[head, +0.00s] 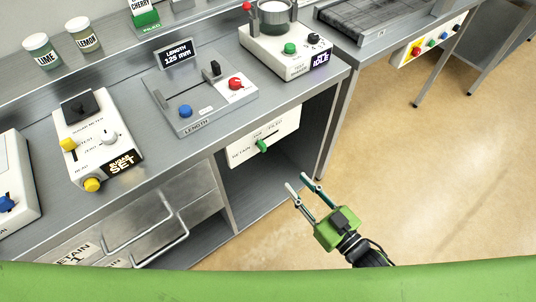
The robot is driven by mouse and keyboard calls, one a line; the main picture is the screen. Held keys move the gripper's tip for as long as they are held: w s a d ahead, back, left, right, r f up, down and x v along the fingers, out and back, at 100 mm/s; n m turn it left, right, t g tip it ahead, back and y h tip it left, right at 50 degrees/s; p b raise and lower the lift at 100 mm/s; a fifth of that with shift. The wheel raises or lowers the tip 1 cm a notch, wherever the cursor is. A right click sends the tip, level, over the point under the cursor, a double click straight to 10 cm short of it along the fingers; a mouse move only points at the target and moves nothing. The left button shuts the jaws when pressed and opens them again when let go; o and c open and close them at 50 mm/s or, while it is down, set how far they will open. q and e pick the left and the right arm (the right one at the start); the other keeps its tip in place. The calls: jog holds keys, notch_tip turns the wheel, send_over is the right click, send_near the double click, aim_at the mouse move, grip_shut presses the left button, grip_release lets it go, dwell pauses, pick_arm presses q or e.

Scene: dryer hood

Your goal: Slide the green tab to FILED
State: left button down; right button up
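The green tab (262,146) sticks out from a white panel (284,137) on the front of the bench, below the counter edge. The panel reads RETAIN at its left, TAB at the middle and FILED at its right. The tab stands near the middle of the panel, under the lettering. My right gripper (301,183) is open and empty, in front of the bench, to the right of and below the tab in the picture, apart from it. My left gripper is not in view.
An open shelf space (250,185) lies under the panel. Drawers with bar handles (140,225) are at its left. A bench leg (334,125) stands to the right. A LENGTH device (199,98) with knobs sits on the counter above. The floor around my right gripper is clear.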

aim_at(265, 149)
jog(key=shift+y, duration=0.3)
jog(key=x, duration=0.4)
jog(key=r+p+x, duration=0.1)
jog(key=x, duration=0.9)
jog(key=shift+s+a+r, duration=0.15)
jog(key=shift+a+r, duration=0.1)
jog(key=shift+a, duration=0.05)
jog(key=shift+d, duration=0.1)
grip_shut()
